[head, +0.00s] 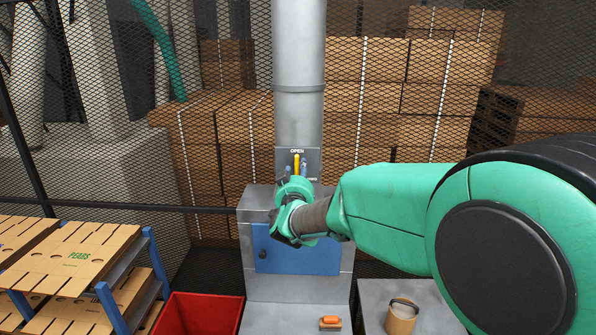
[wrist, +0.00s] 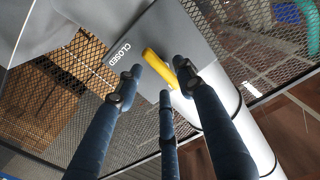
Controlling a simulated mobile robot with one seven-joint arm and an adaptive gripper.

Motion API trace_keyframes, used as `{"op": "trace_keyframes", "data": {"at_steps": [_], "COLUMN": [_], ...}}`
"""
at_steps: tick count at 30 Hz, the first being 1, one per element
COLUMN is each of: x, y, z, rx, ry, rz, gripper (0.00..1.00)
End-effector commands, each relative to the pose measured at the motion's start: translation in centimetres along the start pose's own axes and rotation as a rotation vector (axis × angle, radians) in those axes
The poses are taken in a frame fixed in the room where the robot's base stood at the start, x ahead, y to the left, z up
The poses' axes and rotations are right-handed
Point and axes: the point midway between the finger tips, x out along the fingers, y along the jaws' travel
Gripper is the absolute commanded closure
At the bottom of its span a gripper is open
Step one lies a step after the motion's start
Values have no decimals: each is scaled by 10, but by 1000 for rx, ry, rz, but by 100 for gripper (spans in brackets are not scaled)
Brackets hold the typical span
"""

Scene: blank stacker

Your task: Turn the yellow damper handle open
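The yellow damper handle (head: 297,163) stands about upright under the word OPEN on a grey plate (head: 283,157) on the metal duct. It also shows as a short yellow bar in the wrist view (wrist: 156,66), near the word CLOSED. My gripper (head: 296,171) reaches up to the plate from below, with dark blue fingers on both sides of the handle. In the wrist view my gripper (wrist: 160,77) has its fingers spread, with the handle between and just beyond the tips. The right finger is very near the handle; I cannot tell whether it touches. The handle's pivot is hidden.
The grey duct (head: 299,60) rises from a cabinet with a blue door (head: 295,257). Mesh fencing (head: 235,60) stands behind, with stacked cartons beyond. A red bin (head: 200,312), an orange-handled tool (head: 330,321) and a tan container (head: 401,318) lie below. A blue rack (head: 150,250) stands left.

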Motion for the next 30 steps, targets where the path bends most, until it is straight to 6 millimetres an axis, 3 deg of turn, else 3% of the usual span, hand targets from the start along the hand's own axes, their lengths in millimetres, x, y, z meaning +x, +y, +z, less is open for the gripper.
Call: {"op": "trace_keyframes", "data": {"at_steps": [18, 30], "x": [-85, -98], "y": [-1, 0], "z": [1, 2], "rx": [0, -1], "ry": [-1, -1], "rz": [-1, 0], "gripper": [62, 62]}}
